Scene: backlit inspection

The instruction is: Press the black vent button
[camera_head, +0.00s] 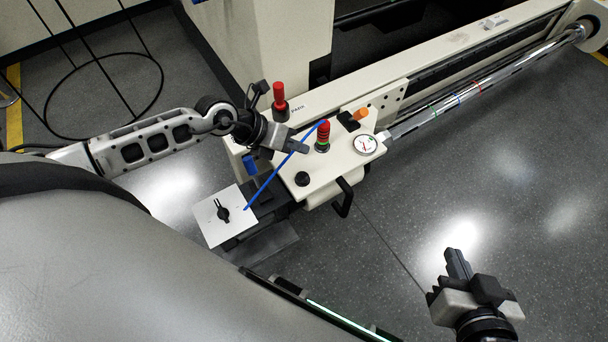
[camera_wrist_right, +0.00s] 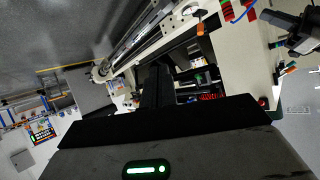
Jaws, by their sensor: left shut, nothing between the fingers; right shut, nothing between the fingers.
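A round black button (camera_head: 302,179) stands on the cream control panel (camera_head: 335,165), near its front edge; I cannot read a label on it. My left gripper (camera_head: 304,147) is shut and empty, held above the panel's left part, behind the black button in the head view and apart from it in the picture. Its height over the panel is hard to tell. My right gripper (camera_head: 457,262) is shut and empty, over the open floor at the lower right. In the right wrist view the black button cannot be made out.
A red-topped post (camera_head: 279,97) stands behind. A white plate (camera_head: 226,216) with a black knob lies left. Floor at right is clear.

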